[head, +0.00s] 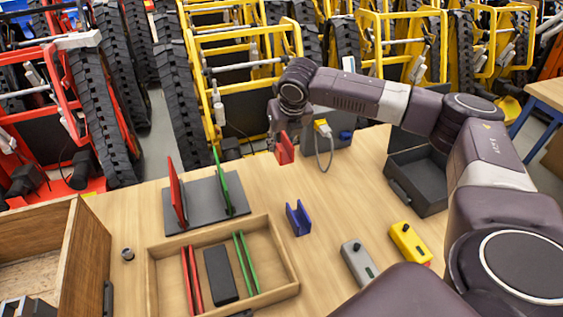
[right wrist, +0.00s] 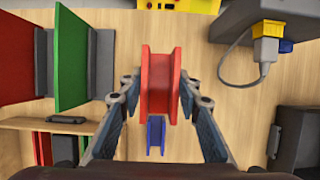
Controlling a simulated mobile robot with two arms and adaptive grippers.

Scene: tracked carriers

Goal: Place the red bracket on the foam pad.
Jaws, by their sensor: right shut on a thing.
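The red bracket (head: 285,149) is a U-shaped channel held above the table's far side. In the right wrist view the red bracket (right wrist: 160,92) sits between the fingers of my right gripper (right wrist: 159,85), which is shut on it. In the head view my right gripper (head: 279,133) is small and partly hidden by its own wrist. I cannot tell for sure which surface is the foam pad; a dark flat block (head: 221,275) lies in the wooden tray. My left gripper is not in view.
A blue bracket (head: 298,217) stands on the table. A grey rack (head: 207,205) holds upright red and green plates. The wooden tray (head: 282,252), an open black case (head: 408,196), a grey device (head: 358,261), a yellow device (head: 410,243) and a connector box (head: 331,137) surround clear tabletop.

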